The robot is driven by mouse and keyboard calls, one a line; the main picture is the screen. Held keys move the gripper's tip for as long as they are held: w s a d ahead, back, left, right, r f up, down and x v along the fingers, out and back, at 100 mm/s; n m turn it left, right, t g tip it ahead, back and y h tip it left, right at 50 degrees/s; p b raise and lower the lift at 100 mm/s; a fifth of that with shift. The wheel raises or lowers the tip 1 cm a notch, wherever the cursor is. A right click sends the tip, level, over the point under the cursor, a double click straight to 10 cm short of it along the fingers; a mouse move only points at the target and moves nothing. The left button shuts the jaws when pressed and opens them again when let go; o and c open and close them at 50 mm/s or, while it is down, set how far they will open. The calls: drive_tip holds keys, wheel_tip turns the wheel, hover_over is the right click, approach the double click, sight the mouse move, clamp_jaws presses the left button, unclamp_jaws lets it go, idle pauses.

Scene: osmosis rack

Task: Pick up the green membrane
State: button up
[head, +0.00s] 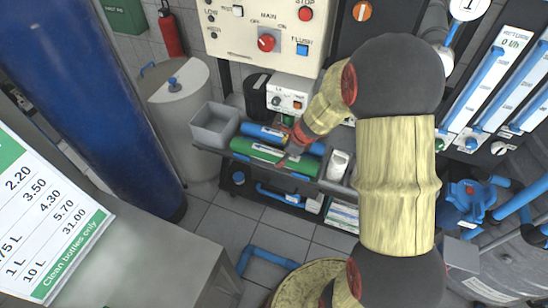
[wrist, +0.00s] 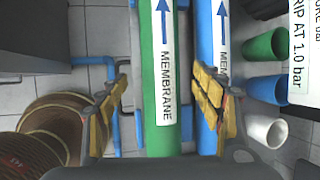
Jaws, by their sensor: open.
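The green membrane (head: 255,152) is a green tube lying on the dark rack shelf (head: 285,178). In the wrist view the green membrane (wrist: 150,70) runs from top to bottom with a white MEMBRANE label. A blue membrane (wrist: 206,40) with a similar label lies beside it; in the head view the blue membrane (head: 262,132) is behind the green one. My gripper (head: 287,152) is over the tubes, and its open fingers (wrist: 160,105) appear on either side of the green membrane. The right finger overlaps the blue membrane in the picture. Whether the fingers touch either tube cannot be told.
A grey bin (head: 214,128) stands on the shelf at the left, and a white container (head: 337,165) at the right. Green, blue and white cups (wrist: 266,88) show at the wrist view's right. A control panel (head: 262,35) hangs above. Blue pipes run below the shelf.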

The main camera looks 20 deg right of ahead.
sight(281, 155)
drive_tip(key=b+x, duration=0.2)
drive_tip(key=x, duration=0.3)
drive_tip(key=shift+s+b, duration=0.1)
drive_tip(key=shift+b, duration=0.25)
drive_tip(key=shift+d+r, duration=0.1)
drive_tip(key=shift+c, duration=0.4)
drive_tip(key=c, duration=1.3)
